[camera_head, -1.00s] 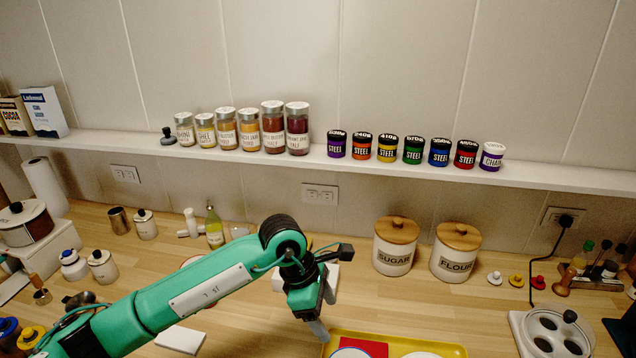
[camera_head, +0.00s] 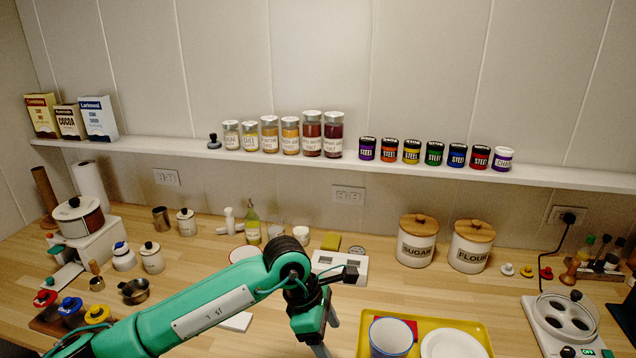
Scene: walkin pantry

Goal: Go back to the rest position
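My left arm reaches in from the lower left, and its gripper (camera_head: 325,345) points down near the bottom edge, just left of the yellow tray (camera_head: 367,322). The fingertips are cut off by the frame edge, so I cannot tell whether the gripper is open or shut. No held object shows. My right gripper is not in view; only a dark part shows at the right edge.
The tray holds a blue-rimmed cup (camera_head: 390,338) and a white plate (camera_head: 452,345). Sugar (camera_head: 416,240) and flour (camera_head: 471,245) canisters stand behind it. A white burner unit (camera_head: 545,325) is at right. Jars line the shelf (camera_head: 270,158). A white scale (camera_head: 345,268) lies behind my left gripper.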

